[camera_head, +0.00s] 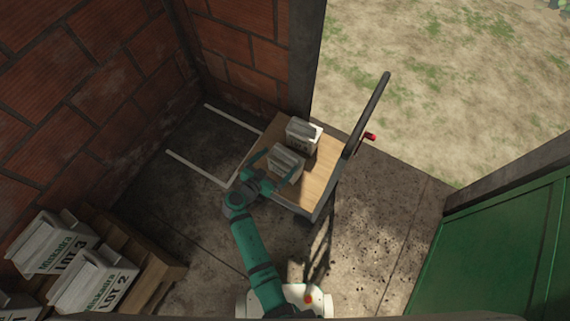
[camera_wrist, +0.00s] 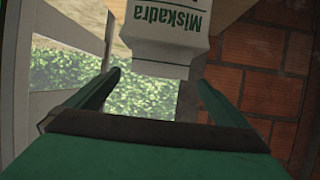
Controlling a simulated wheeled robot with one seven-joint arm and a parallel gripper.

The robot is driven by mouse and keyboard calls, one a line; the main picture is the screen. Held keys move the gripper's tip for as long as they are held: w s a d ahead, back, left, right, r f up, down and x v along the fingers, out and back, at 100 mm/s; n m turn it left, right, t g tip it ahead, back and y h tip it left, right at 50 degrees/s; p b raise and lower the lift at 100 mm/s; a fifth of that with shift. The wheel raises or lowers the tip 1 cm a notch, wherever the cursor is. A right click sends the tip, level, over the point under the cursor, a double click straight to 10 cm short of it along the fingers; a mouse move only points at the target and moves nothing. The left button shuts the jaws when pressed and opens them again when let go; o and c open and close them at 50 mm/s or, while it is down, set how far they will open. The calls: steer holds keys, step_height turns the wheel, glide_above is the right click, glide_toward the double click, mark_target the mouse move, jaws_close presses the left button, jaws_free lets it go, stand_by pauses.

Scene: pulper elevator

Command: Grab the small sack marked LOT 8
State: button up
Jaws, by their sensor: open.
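Two small pale sacks stand on the flat wooden cart: a nearer sack (camera_head: 287,158) and a farther sack (camera_head: 303,134) close behind it to the right. No lot number can be read on either, so I cannot tell which is LOT 8. My gripper (camera_head: 277,165) is open, with its green fingers at either side of the nearer sack's front. In the wrist view, a white sack (camera_wrist: 168,38) with green "Miskadra" lettering fills the top middle, beyond my open fingertips (camera_wrist: 159,80). Whether the fingers touch a sack cannot be told.
The cart (camera_head: 323,165) has a dark upright handle (camera_head: 370,110) on its right. Sacks marked LOT 3 (camera_head: 55,243) and LOT 2 (camera_head: 95,282) lie on wooden pallets at lower left. Brick walls stand left and behind; a green door (camera_head: 500,255) is at right. Concrete floor between is clear.

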mark_target(291, 151)
steer(key=x, duration=0.4)
steer(key=shift+w+d, duration=0.15)
steer(key=shift+d, duration=0.05)
steer(key=shift+x, duration=3.1)
steer(key=shift+a+f, duration=0.1)
steer(key=c, duration=2)
